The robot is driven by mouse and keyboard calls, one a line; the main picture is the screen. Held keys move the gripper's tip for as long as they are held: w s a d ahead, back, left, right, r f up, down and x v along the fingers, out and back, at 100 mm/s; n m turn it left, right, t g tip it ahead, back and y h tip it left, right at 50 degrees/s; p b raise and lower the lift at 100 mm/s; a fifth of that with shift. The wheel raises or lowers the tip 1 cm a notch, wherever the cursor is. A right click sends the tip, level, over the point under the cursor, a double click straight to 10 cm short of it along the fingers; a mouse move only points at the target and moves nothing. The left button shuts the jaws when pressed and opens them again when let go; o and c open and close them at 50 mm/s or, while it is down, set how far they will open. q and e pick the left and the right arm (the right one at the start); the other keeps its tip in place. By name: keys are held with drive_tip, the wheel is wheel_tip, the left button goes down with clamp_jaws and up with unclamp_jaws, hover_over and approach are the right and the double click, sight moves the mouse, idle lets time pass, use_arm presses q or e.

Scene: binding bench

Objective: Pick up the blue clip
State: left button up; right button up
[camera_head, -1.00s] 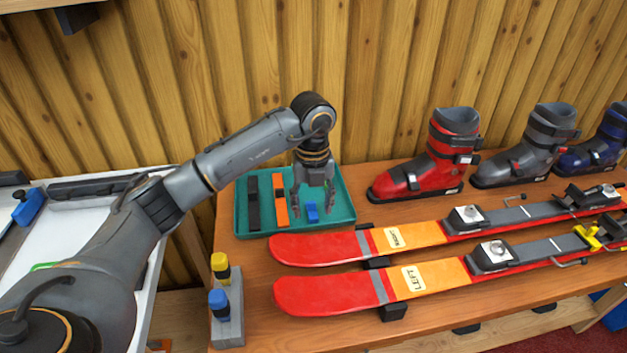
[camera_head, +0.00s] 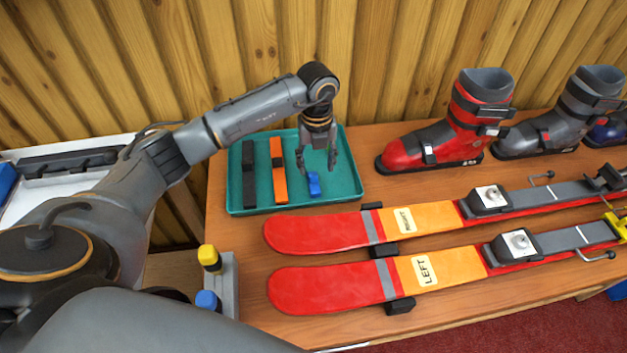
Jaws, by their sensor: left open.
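The small blue clip (camera_head: 314,185) lies in the teal tray (camera_head: 345,188), in its right part. My left gripper (camera_head: 317,172) points down over the tray, open, with its fingertips close above and around the clip's far side. I cannot tell whether a finger touches the clip. A black strap-like piece (camera_head: 249,178) and an orange one (camera_head: 279,180) lie in the tray left of the clip. My right gripper is not in view.
Two red and orange skis (camera_head: 330,287) lie in front of the tray. A red boot (camera_head: 440,145) and a grey boot (camera_head: 555,130) stand to the right. A grey holder with yellow (camera_head: 209,257) and blue (camera_head: 207,300) capped items stands at the bench's left front.

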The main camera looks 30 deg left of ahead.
sight(313, 175)
use_arm(q)
drive_tip(key=f, duration=0.5)
drive_tip(key=shift+a+f+p, duration=0.3)
drive_tip(key=shift+a+p, duration=0.05)
drive_tip(key=shift+c, duration=0.2)
clamp_jaws()
